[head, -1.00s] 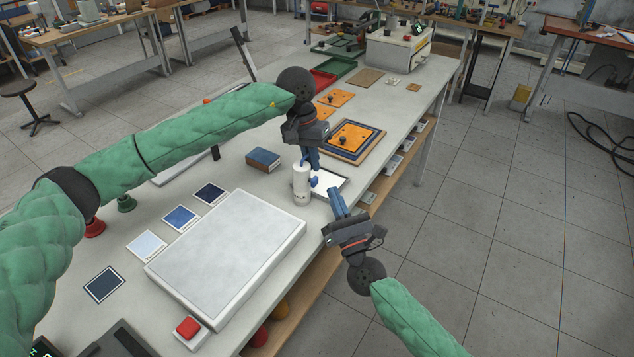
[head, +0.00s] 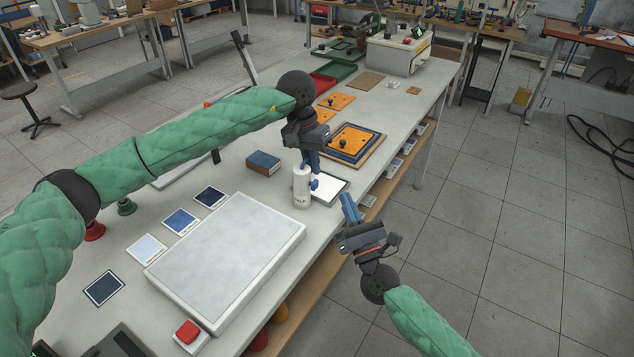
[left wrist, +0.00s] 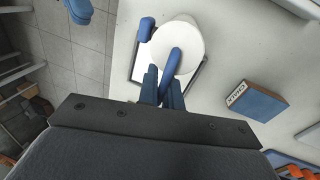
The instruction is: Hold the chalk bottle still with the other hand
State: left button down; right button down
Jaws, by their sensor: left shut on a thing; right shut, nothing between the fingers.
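The white chalk bottle (head: 301,189) stands upright on the bench, with a blue part at its right side. My left gripper (head: 309,163) is above it, pointing down. In the left wrist view the bottle's round white top (left wrist: 186,36) lies just beyond the fingers (left wrist: 164,88), which are shut on a curved blue part rising from that top. How this part joins the bottle is hidden by the fingers. My right gripper (head: 349,205) is shut and empty, apart from the bottle, to its right beyond the bench's front edge. Blue fingers (left wrist: 78,9) show in the left wrist view.
A dark-framed white panel (head: 330,185) lies right behind the bottle. A blue box (head: 263,162) stands to its left. A large pale slab (head: 228,258), a red button (head: 188,332) and blue sample cards (head: 180,220) lie nearer. Orange plates (head: 352,140) lie farther back.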

pick_arm(q)
jog(key=c, duration=1.5)
grip_release()
jog(key=shift+r, duration=0.1)
